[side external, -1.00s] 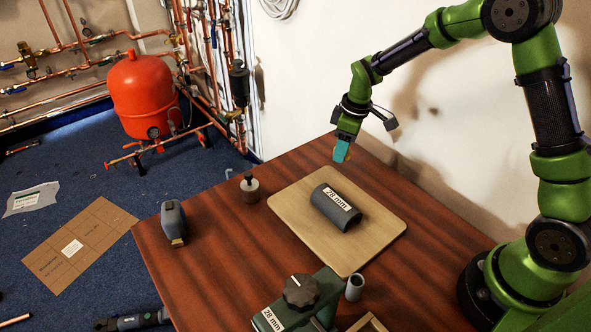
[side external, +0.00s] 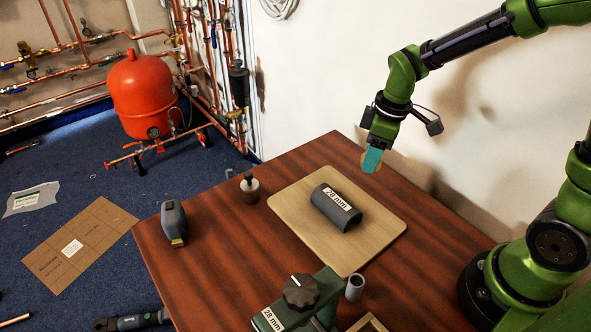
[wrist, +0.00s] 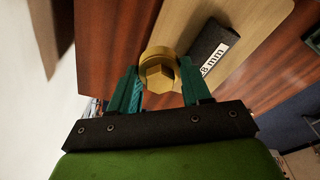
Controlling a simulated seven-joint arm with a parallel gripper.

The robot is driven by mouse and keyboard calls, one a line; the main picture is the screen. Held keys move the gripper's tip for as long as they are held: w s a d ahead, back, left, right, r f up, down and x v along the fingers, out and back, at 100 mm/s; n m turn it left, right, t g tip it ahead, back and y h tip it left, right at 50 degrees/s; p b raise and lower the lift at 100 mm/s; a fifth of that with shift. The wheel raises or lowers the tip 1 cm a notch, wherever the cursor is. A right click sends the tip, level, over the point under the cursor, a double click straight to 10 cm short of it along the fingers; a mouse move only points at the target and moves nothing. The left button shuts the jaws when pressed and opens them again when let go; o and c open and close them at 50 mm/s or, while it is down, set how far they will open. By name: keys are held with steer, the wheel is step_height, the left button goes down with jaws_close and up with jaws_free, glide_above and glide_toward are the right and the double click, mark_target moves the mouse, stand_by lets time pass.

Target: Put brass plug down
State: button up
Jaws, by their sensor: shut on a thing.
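The brass plug (wrist: 159,70) is a round golden piece with a hexagonal recess or head facing the wrist camera. It sits between the teal fingers of my gripper (wrist: 158,90), which are shut on it. In the side external view my gripper (side external: 372,161) is held in the air above the table's far right part, beyond the wooden board.
A pale wooden board (side external: 290,205) on the table (side external: 205,268) bears a grey half-round piece marked 28 mm (side external: 336,207). A wall borders the right.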

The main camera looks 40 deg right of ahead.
steer(key=shift+n, duration=0.5)
steer(key=a, duration=0.3)
steer(key=s+a, duration=0.1)
steer(key=a, duration=0.6)
steer(key=shift+s+a, duration=0.3)
steer(key=shift+a, duration=0.1)
steer(key=s+a+n, duration=0.1)
steer(key=s+a, duration=0.5)
steer(key=a, duration=0.5)
steer(key=f, duration=0.4)
steer(key=shift+s+a+f, duration=0.2)
steer(key=shift+a, duration=0.2)
steer(key=shift+w+a+f, duration=0.15)
steer(key=shift+f, duration=0.1)
glide_above(229, 260)
steer(key=shift+f, duration=0.8)
steer(key=shift+d+f, duration=0.2)
steer(key=shift+f, duration=1.55)
steer(key=shift+f, duration=0.1)
steer(key=o, duration=1.1)
